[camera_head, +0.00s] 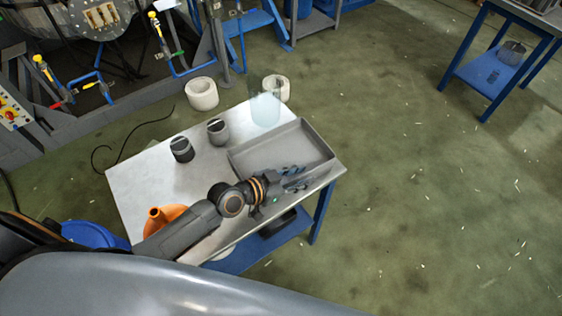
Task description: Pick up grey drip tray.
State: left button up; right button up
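The grey drip tray (272,150) is a shallow rectangular tray lying on the right part of the light metal tabletop. My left arm reaches in from the lower left across the front of the table. My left gripper (298,181) is over the tray's near right side and overlaps its near rim in the picture. The fingers are small and dark here, and I cannot tell whether they are open or touching the rim. The near part of the tray is hidden by the gripper. My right gripper is not in view.
The table (143,189) also holds two dark cups (182,150) (218,132), a clear vessel (265,110) behind the tray and an orange funnel (163,217). A blue lower shelf (258,252) is underneath. White cylinders (202,94) stand beyond. Floor on the right is open.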

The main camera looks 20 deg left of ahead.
pick_arm(q)
grip_shut()
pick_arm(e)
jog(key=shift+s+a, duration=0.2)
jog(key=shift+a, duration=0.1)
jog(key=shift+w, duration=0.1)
pick_arm(q)
jog(key=shift+r, duration=0.15)
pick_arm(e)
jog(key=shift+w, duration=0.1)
